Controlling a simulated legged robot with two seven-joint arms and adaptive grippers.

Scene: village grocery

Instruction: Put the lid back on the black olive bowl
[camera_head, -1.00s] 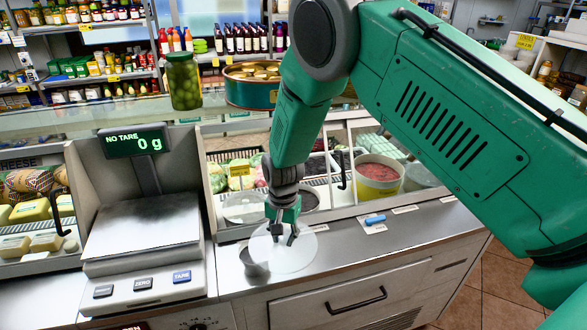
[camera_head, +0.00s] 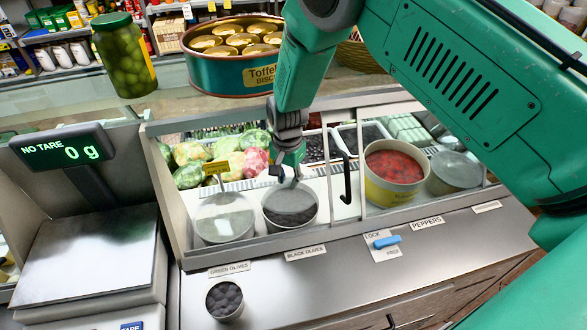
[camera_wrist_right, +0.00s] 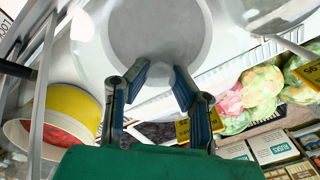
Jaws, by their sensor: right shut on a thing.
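The black olive bowl (camera_head: 290,222) stands behind the glass front of the counter, above the BLACK OLIVES label (camera_head: 305,253). Its dark contents show through a greyish haze. My right gripper (camera_head: 287,178) is right above this bowl, pointing down. In the right wrist view, the fingers (camera_wrist_right: 160,78) are partly closed at a broad translucent round lid (camera_wrist_right: 160,30), which they hold. The lid's edge is hard to make out in the head view, and I cannot tell whether it touches the bowl's rim. My left gripper is out of view.
A green olive bowl (camera_head: 222,228) stands just left, and a yellow tub of red peppers (camera_head: 393,190) to the right. The counter's glass front and a black hook handle (camera_head: 346,180) are close. A small cup of dark olives (camera_head: 225,301) stands on the steel counter.

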